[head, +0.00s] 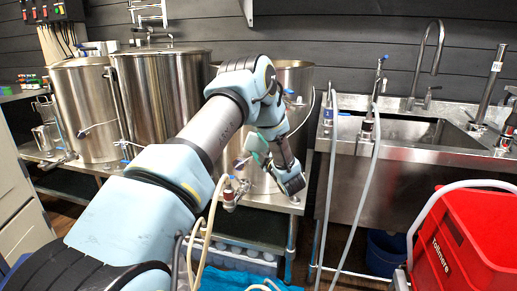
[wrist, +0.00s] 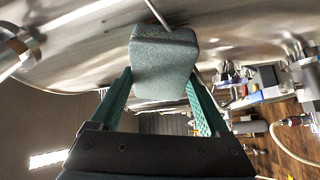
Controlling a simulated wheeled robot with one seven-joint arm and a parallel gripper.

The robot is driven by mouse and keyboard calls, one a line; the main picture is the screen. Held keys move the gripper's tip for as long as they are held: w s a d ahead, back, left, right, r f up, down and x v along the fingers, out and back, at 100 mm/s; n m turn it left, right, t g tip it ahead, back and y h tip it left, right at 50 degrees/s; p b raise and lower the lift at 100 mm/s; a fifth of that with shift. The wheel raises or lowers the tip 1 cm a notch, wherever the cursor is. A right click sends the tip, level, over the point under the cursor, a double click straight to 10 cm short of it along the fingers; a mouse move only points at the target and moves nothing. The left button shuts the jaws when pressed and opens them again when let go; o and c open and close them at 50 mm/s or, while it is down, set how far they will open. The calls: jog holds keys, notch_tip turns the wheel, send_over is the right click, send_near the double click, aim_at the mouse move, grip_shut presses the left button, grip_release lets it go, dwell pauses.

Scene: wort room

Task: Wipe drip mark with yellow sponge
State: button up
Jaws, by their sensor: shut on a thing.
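My gripper (wrist: 162,90) is shut on a block-shaped sponge (wrist: 165,62), which looks grey-green rather than yellow in the wrist view. The green fingers press its two sides. The sponge is in front of the curved steel wall of a kettle (wrist: 80,60); I cannot tell whether it touches. In the head view my gripper (head: 257,147) is at the front of the right-hand kettle (head: 298,78), partly hidden by my arm. A thin pale line (wrist: 155,12) runs behind the sponge; I cannot tell whether it is the drip mark.
Two more steel kettles (head: 160,90) stand left on the bench. A valve with a hose (head: 230,190) is below my gripper. A steel sink (head: 400,128) with hoses is to the right, and a red bucket (head: 465,240) stands at front right.

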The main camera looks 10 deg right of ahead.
jog(key=shift+w+b, duration=0.3)
jog(key=shift+w, duration=0.2)
jog(key=shift+d, duration=0.15)
jog(key=shift+s+d+f+b, duration=0.1)
jog(key=shift+s+d+b, duration=0.1)
jog(key=shift+d+b, duration=0.85)
jog(key=shift+s+d+b, duration=0.15)
jog(key=shift+d+b, duration=0.55)
jog(key=shift+d, duration=0.65)
jog(key=shift+s+d+b, duration=0.1)
jog(key=shift+d+b, duration=0.55)
jog(key=shift+d, duration=0.65)
